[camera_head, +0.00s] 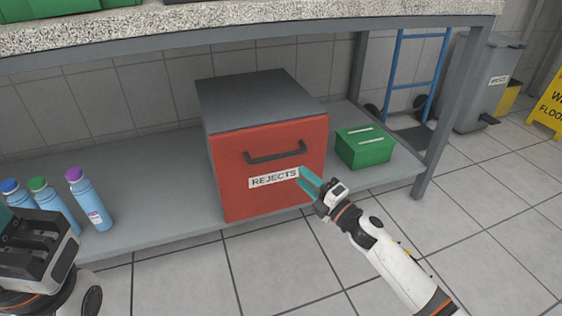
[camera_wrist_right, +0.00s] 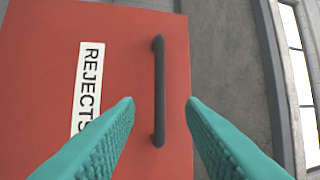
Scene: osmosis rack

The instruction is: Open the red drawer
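The red drawer (camera_head: 245,192) is the front of a grey cabinet on the low shelf, with a white REJECTS label (camera_head: 274,177). It looks closed. Its dark bar handle (camera_head: 276,153) runs across above the label. My right gripper (camera_head: 304,179) is in front of the drawer's lower right part. In the right wrist view its two teal fingers (camera_wrist_right: 162,110) are apart, and the handle (camera_wrist_right: 159,90) shows between and beyond them, with nothing gripped. My left gripper (camera_head: 12,222) is at the left edge, mostly cut off, and its fingertips are hard to make out.
Several blue bottles (camera_head: 92,200) stand on the shelf (camera_head: 165,212) at left. A green box (camera_head: 364,146) sits right of the cabinet. A speckled countertop (camera_head: 250,20) is above, and a grey table leg (camera_head: 445,115) stands at right. The floor in front is clear.

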